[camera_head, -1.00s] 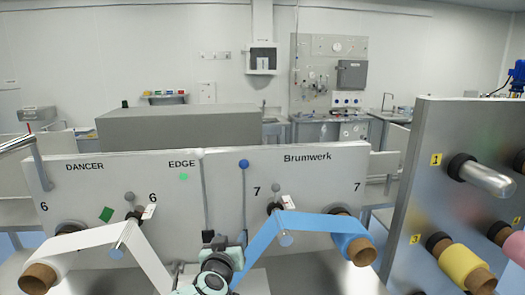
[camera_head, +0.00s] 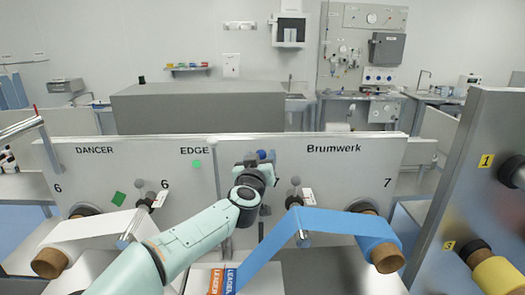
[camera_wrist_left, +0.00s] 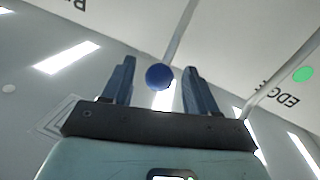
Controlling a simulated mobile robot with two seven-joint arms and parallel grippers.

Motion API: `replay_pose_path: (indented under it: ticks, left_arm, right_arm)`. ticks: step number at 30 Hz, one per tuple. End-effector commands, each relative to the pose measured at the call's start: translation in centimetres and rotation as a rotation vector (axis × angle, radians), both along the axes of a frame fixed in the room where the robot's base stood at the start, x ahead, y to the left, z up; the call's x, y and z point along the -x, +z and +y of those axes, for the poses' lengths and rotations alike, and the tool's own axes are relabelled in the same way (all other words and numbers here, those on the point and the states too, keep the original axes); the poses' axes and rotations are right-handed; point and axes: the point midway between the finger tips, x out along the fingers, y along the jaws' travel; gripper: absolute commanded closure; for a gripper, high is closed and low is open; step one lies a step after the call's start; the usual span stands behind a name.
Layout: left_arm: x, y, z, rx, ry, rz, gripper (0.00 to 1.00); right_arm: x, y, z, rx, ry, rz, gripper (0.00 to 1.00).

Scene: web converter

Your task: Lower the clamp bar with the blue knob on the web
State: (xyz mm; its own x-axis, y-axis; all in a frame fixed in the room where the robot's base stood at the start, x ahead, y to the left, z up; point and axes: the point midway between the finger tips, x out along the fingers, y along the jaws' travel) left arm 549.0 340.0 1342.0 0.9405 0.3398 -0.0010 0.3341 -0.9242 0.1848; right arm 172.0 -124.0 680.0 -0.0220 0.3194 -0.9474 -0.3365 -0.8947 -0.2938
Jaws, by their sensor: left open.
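The blue knob (camera_head: 262,155) tops the clamp bar (camera_wrist_left: 182,35) at the machine's grey panel, left of "Brumwerk". My left gripper (camera_head: 258,163) is at the knob, its arm coming in from the lower left and hiding most of the bar in the head view. In the left wrist view the blue knob (camera_wrist_left: 159,77) appears between the two open fingers of my left gripper (camera_wrist_left: 159,82); I cannot tell whether they touch it. The blue web (camera_head: 320,222) runs from its roll down to the lower middle. My right gripper is not in view.
A second bar with a pale knob (camera_head: 212,141) stands close left of my gripper; its rod (camera_wrist_left: 285,75) shows in the wrist view. A side panel (camera_head: 487,130) with spindles and a yellow roll (camera_head: 497,277) stands right.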

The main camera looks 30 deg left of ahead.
Motion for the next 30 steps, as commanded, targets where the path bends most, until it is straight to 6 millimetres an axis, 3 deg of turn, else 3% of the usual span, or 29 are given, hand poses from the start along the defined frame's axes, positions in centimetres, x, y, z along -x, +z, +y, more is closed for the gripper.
replay_pose_path:
  ticks: [6,17,18,23,30]
  left_arm:
    - [-2.7,0.2,0.9,0.001,-0.001,-0.003,0.42]
    - [-3.2,0.0,1.2,0.0,0.0,-0.001,0.42]
    - [-3.2,0.0,1.2,0.0,0.0,-0.001,0.45]
    - [-3.2,0.0,1.2,0.0,0.0,-0.001,0.97]
    - [-3.0,-0.1,1.0,-0.002,0.0,-0.004,1.0]
  right_arm:
    - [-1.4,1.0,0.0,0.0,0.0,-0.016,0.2]
    - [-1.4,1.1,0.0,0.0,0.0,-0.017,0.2]
    - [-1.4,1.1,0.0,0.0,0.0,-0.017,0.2]
    - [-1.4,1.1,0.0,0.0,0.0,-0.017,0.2]
    - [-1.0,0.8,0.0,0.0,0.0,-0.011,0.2]
